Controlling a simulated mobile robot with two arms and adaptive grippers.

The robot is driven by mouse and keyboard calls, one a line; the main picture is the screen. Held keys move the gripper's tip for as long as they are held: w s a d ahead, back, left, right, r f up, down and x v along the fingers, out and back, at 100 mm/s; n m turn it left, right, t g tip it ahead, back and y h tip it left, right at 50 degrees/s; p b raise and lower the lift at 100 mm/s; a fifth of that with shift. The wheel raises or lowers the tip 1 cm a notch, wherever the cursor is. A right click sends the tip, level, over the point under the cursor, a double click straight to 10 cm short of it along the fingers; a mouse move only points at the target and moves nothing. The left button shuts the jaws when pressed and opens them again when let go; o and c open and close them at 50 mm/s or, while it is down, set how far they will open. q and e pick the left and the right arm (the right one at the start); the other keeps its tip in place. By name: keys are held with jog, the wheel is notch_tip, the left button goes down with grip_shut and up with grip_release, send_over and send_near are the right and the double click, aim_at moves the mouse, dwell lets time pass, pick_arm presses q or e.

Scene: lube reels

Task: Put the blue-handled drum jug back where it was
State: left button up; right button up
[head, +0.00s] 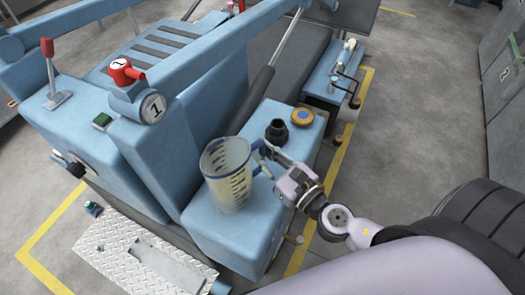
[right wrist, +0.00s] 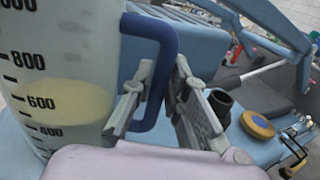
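The drum jug (head: 228,178) is clear, with dark scale marks and a blue handle. It is upright over the light-blue box top (head: 215,225); whether its base touches cannot be told. In the right wrist view the jug (right wrist: 55,75) holds some pale yellow liquid, and its blue handle (right wrist: 163,65) passes between my fingers. My right gripper (head: 272,162) is at the handle, on the jug's right side. In the right wrist view its fingers (right wrist: 163,90) look closed on the handle from both sides. My left gripper is not in view.
A black filler neck (head: 277,132) and an orange-and-blue round cap (head: 302,117) are on the box top behind the jug. A metal tread plate (head: 140,255) lies at lower left.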

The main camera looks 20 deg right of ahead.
jog(key=o, duration=0.3)
jog(key=shift+r, duration=0.25)
jog(key=shift+s+f, duration=0.25)
jog(key=shift+s, duration=0.05)
jog(key=shift+r+b+v, duration=0.1)
jog(key=shift+b+v, duration=1.1)
jog(key=shift+v, duration=1.65)
jog(key=shift+r+b+v, duration=0.15)
jog(key=shift+b+v, duration=1.05)
jog(key=shift+v, duration=1.65)
